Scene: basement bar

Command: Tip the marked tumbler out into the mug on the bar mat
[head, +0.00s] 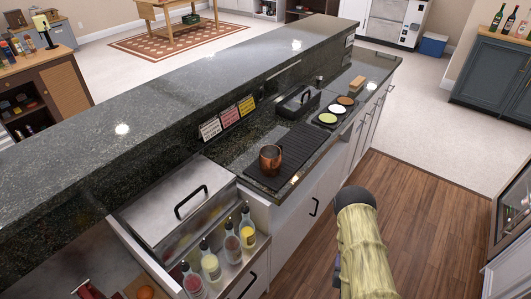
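A copper-coloured mug (270,159) stands upright on the black ribbed bar mat (302,146), near the mat's left end on the lower counter. I cannot see into it well enough to tell whether it holds anything. I cannot make out a marked tumbler anywhere in the head view. A part of my arm, pale yellow with a black end (357,198), rises at the lower right, in front of the bar and apart from the mug. My gripper is not in view, so I cannot see what it holds.
Left of the mat are a lidded steel bin (178,207) and several spouted bottles (210,262) in a front rail. Three round dishes (338,109) and a black box (297,101) lie beyond the mat. A raised ledge (150,100) runs behind. Wooden floor (425,215) is clear at right.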

